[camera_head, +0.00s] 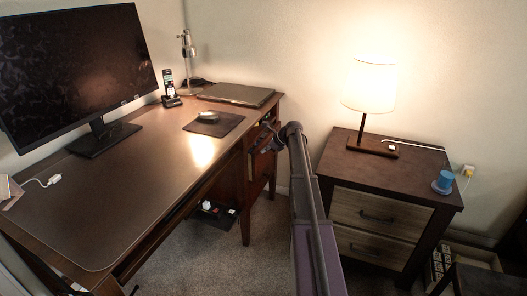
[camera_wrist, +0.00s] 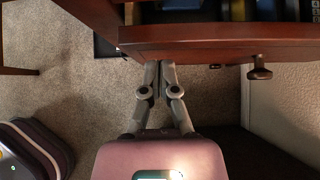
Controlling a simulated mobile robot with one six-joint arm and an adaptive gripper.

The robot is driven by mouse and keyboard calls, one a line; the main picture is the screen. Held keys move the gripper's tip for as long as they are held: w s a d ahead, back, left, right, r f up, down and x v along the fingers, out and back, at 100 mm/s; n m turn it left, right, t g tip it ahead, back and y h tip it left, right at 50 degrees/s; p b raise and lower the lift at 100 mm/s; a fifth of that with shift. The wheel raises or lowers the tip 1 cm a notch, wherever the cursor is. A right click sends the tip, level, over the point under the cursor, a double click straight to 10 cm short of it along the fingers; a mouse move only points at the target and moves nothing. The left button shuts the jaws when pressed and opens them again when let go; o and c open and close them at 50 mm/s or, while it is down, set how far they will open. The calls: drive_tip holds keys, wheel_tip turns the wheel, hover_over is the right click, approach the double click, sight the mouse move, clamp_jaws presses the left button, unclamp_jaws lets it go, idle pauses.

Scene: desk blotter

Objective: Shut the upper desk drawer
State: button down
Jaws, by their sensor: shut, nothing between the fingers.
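The upper drawer shows in the wrist view as a reddish-brown wooden front (camera_wrist: 215,42) with a dark knob (camera_wrist: 260,70) on its right part. It stands open, and part of its inside shows at the top of the picture. My gripper (camera_wrist: 159,64) is shut and empty, with its fingertips at the lower edge of the drawer front, left of the knob. I cannot tell whether they touch it. In the head view my gripper (camera_head: 257,149) is beside the desk's right pedestal, and my arm hides part of the drawers.
The desk (camera_head: 120,190) carries a monitor (camera_head: 75,65), a phone, a lamp and a closed laptop (camera_head: 236,94). Carpet is open in front of the desk.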

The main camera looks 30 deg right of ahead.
drive_tip(key=shift+s+d, duration=0.2)
drive_tip(key=shift+s, duration=0.1)
drive_tip(key=s+f+p+v, duration=0.1)
drive_tip(key=p+v, duration=0.6)
drive_tip(key=v, duration=0.5)
drive_tip(key=shift+d+f, duration=0.15)
drive_tip(key=shift+d, duration=0.15)
